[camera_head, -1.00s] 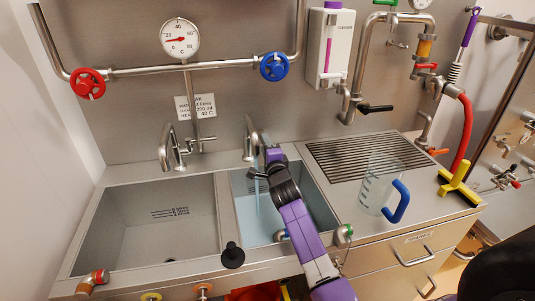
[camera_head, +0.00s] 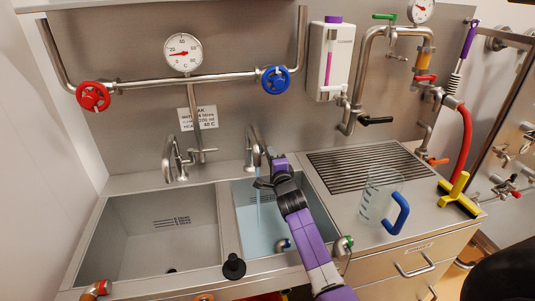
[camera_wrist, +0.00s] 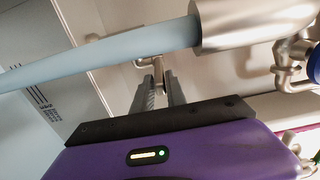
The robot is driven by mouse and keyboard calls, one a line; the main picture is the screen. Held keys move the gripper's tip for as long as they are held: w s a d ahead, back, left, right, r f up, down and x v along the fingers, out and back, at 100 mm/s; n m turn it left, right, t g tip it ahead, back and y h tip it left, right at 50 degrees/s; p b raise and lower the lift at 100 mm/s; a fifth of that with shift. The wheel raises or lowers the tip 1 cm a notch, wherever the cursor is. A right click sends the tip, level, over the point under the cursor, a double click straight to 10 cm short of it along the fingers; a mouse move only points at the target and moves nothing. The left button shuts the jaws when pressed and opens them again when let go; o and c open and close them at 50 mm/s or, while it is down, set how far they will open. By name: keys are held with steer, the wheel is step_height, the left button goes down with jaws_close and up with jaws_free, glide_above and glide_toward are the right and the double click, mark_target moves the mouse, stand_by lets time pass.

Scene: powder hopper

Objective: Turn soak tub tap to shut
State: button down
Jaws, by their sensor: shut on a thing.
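The soak tub (camera_head: 240,225) is the right-hand basin, holding pale blue water. Its metal tap (camera_head: 252,148) rises at the back edge, and a thin stream (camera_head: 258,212) falls from it into the tub. In the wrist view the spout (camera_wrist: 245,22) is large and close, with water (camera_wrist: 110,50) pouring from its mouth. My gripper (camera_wrist: 160,85) is shut on a small metal tap lever (camera_wrist: 150,64), seen just at and beyond the fingertips. In the head view my purple arm reaches over the tub, and my gripper (camera_head: 264,180) hides the lever.
The left basin (camera_head: 150,245) has its own tap (camera_head: 178,160). Red (camera_head: 93,96) and blue (camera_head: 276,80) handwheels sit on the pipe above.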

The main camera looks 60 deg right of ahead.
steer(key=shift+s+d, duration=0.35)
steer(key=shift+s, duration=0.05)
steer(key=shift+s+d+p, duration=0.3)
steer(key=shift+d+p, duration=0.2)
steer(key=shift+p, duration=0.1)
steer(key=shift+s+d+p, duration=0.25)
steer(key=shift+d+p, duration=0.25)
steer(key=shift+p, duration=0.1)
steer(key=shift+s+d+p, duration=0.2)
steer(key=shift+d+p, duration=0.65)
steer(key=shift+d, duration=0.1)
